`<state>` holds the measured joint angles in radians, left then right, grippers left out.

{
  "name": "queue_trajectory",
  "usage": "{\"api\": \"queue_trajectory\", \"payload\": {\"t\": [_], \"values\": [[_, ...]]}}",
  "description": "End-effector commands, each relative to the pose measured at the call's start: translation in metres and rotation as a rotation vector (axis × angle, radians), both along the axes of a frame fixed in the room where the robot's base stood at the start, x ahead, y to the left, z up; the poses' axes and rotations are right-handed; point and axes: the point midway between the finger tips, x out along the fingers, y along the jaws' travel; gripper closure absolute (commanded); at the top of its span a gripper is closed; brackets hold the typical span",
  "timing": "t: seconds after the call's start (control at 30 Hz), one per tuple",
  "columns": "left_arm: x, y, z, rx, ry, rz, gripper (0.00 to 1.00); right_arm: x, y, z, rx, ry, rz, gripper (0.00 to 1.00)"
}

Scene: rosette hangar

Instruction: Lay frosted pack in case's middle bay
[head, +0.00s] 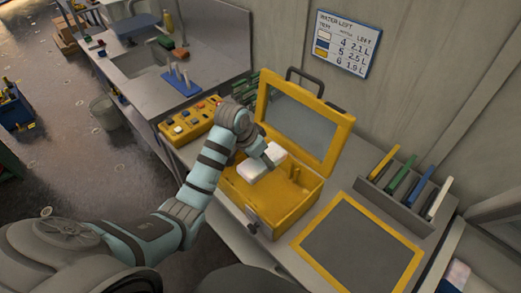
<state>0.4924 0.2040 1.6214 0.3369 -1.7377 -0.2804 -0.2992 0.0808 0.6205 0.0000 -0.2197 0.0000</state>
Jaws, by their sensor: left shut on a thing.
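The yellow case (262,213) stands open on the bench, its lid (262,100) raised at the back. A white, frosted-looking pack (257,167) is inside the case's opening, towards its left and back. My left gripper (265,158) reaches over the case from the left and is shut on the pack. The gripper and wrist hide part of the pack. I cannot tell whether the pack touches the case floor, nor which bay it is over. My right gripper is not in view.
A yellow-framed grey mat (358,250) lies right of the case. A grey rack (396,205) with several coloured panels stands behind the mat. A yellow button box (190,121) is left of the case. The raised lid bounds the space behind.

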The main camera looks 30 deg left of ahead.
Motion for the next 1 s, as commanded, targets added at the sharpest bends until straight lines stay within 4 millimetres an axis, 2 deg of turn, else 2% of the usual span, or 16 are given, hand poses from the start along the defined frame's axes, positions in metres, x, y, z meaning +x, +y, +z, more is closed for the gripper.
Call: {"api": "queue_trajectory", "payload": {"t": [0.2,0.6,0.8,1.0], "values": [[-0.001,0.0,-0.036,0.001,0.002,0.001,0.83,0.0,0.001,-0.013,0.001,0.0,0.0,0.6],[0.0,0.0,-0.094,0.001,0.001,0.001,0.83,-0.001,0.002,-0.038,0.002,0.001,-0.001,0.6],[0.0,0.0,-0.108,0.001,0.0,0.001,0.83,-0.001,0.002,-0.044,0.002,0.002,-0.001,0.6],[0.0,0.0,-0.11,0.001,0.0,0.002,0.83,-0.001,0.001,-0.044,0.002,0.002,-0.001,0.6]]}}
